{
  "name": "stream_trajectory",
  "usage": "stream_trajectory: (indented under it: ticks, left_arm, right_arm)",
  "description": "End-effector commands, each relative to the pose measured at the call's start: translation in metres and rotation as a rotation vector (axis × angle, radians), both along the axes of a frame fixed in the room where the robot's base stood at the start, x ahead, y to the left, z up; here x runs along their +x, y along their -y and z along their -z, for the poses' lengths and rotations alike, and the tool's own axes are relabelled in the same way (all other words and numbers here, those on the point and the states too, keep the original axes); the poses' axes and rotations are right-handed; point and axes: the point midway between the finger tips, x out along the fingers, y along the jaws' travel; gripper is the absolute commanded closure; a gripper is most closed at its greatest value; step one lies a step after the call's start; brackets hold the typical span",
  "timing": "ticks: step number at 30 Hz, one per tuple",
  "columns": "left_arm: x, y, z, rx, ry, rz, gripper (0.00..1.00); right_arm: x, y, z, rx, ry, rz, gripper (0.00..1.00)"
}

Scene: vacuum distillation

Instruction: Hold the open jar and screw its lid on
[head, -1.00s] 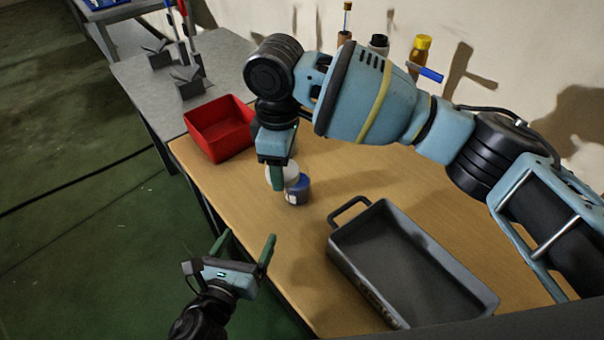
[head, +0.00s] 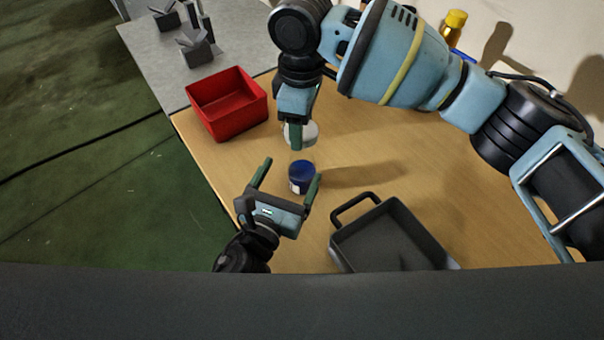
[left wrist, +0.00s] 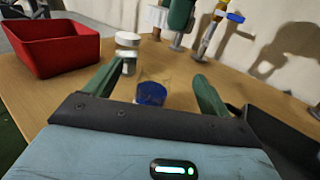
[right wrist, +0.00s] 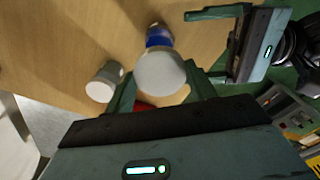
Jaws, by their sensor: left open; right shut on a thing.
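The blue jar (head: 301,178) stands upright on the wooden table. It also shows in the left wrist view (left wrist: 151,93), between and beyond the fingertips. My left gripper (head: 288,180) is open, its fingers to either side of the jar's near side in the head view; I cannot tell whether they touch it. My right gripper (right wrist: 162,92) is shut on the white lid (right wrist: 160,72). In the right wrist view the lid overlaps part of the blue jar (right wrist: 158,36); in the head view the two are apart. The right fingers partly hide the lid there.
A second small jar with a white cap (left wrist: 128,40) stands behind the blue jar. A red box (head: 227,103) is at the table's left edge. A dark grey tray with a handle (head: 385,240) lies to the right.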

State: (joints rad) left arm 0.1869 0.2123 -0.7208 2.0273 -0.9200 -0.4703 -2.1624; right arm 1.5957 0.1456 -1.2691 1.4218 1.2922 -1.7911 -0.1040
Motion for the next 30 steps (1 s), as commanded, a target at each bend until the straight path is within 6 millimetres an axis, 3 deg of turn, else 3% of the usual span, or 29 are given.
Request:
stream_trajectory:
  ticks: [12, 27, 30]
  left_arm:
    - [-0.001, 0.001, 0.055, -0.002, -0.009, -0.001, 0.18]
    - [0.000, 0.000, 0.077, 0.003, -0.002, 0.002, 0.18]
    - [0.017, 0.007, 0.075, -0.002, 0.002, 0.001, 0.18]
  right_arm:
    - [0.000, 0.000, 0.000, 0.000, 0.000, 0.000, 0.66]
    - [0.000, 0.000, 0.000, 0.000, 0.000, 0.000, 0.66]
    - [0.000, 0.000, 0.000, 0.000, 0.000, 0.000, 0.66]
